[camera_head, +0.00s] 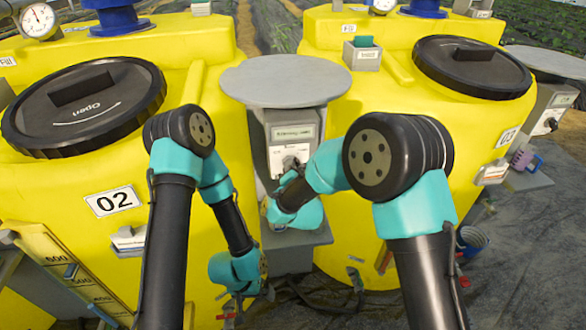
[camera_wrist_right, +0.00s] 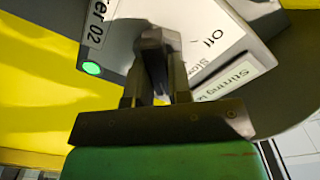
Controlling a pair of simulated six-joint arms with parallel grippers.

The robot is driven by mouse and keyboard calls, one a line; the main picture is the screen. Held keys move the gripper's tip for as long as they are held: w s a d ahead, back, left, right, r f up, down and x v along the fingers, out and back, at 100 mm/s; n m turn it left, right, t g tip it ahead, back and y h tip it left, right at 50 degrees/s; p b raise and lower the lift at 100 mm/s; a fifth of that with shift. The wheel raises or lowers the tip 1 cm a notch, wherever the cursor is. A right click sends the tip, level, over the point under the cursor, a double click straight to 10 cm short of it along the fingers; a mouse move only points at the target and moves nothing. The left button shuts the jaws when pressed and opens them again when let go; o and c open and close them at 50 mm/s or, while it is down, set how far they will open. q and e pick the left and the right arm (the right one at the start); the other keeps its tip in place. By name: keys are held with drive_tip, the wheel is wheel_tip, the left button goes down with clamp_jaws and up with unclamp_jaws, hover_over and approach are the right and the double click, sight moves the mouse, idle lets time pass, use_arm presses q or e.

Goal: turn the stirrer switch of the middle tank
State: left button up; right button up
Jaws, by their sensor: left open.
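The yellow tank marked 02 (camera_head: 215,110) fills the left of the head view. A grey control box (camera_head: 279,130) stands at its right side under a round grey plate. The stirrer switch (camera_head: 296,153) is a knob on its front; it also shows in the right wrist view (camera_wrist_right: 157,45), near the words Off and Slow. My right gripper (camera_wrist_right: 156,90) has its fingers on both sides of the knob and looks shut on it. In the head view my right arm partly hides this. My left gripper (camera_head: 232,312) is open and empty, low in front of tank 02.
A green lamp (camera_wrist_right: 91,68) is lit on the box panel. A cup-like blue container (camera_head: 472,238) stands low right.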

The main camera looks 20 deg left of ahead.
drive_tip(key=o, duration=0.4)
drive_tip(key=shift+o, duration=0.2)
drive_tip(key=shift+s, duration=0.15)
drive_tip(key=v, duration=1.7)
drive_tip(key=shift+d, duration=0.1)
drive_tip(key=w+d+f+n+g+h, duration=0.1)
drive_tip(key=d+f+g+h, duration=0.4)
drive_tip(key=d+f, duration=1.3)
drive_tip(key=s+d+f+n+g+y, duration=0.1)
drive_tip(key=s+d+f+g, duration=0.9)
drive_tip(key=s+d, duration=0.3)
drive_tip(key=shift+s+d+f+g+y, duration=0.35)
drive_tip(key=shift+d+f, duration=0.4)
drive_tip(key=shift+d, duration=0.3)
